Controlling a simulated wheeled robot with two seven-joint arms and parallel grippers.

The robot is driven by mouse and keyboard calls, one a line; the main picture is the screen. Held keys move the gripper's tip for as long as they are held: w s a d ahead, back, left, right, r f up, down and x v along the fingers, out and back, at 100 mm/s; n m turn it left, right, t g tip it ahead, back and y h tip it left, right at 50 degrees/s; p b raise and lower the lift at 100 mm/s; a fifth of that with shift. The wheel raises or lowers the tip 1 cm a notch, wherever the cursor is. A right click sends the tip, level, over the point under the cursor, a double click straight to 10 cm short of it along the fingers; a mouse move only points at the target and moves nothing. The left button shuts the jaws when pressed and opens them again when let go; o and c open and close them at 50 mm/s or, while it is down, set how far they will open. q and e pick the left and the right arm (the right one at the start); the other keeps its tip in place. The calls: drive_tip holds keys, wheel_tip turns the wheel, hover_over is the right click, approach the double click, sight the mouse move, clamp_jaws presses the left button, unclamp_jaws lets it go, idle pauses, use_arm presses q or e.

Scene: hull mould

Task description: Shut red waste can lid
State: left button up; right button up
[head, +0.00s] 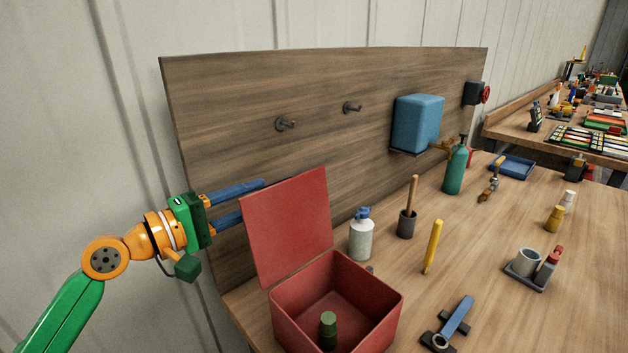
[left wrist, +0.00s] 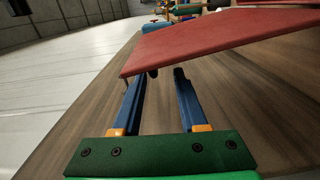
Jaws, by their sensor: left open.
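The red waste can (head: 372,311) stands at the near left corner of the workbench. Its red lid (head: 289,226) stands raised at the can's back left edge. A dark green bottle-like object (head: 328,329) is inside the can. My left gripper (head: 252,200) is open, with its blue fingers behind the upper left part of the lid, and part of the lower finger is hidden by it. In the left wrist view the lid (left wrist: 215,35) lies just beyond the two blue fingertips (left wrist: 157,78). I cannot tell whether they touch. My right gripper is not in view.
A wooden backboard (head: 250,100) with hooks and a blue box (head: 417,124) rises behind the bench. A white bottle (head: 361,240) stands close to the can. A brush in a dark cup (head: 407,222), a yellow stick (head: 432,246) and a blue-handled tool (head: 455,319) are to its right.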

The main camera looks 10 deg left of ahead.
sight(275, 186)
use_arm(q)
drive_tip(key=shift+w+d+r+p, duration=0.3)
drive_tip(key=shift+w+d+p, duration=0.05)
drive_tip(key=shift+w+d, duration=0.1)
drive_tip(key=shift+w+d+r+p, duration=0.45)
drive_tip(key=shift+w+p, duration=0.25)
drive_tip(key=shift+p, duration=0.5)
drive_tip(key=shift+w+d+f, duration=0.35)
drive_tip(key=shift+w+d, duration=0.4)
drive_tip(key=shift+w, duration=0.1)
drive_tip(key=shift+w+d+f, duration=0.15)
drive_tip(key=shift+w, duration=0.05)
drive_tip(key=shift+s+a, duration=0.2)
drive_tip(key=c, duration=0.6)
clamp_jaws()
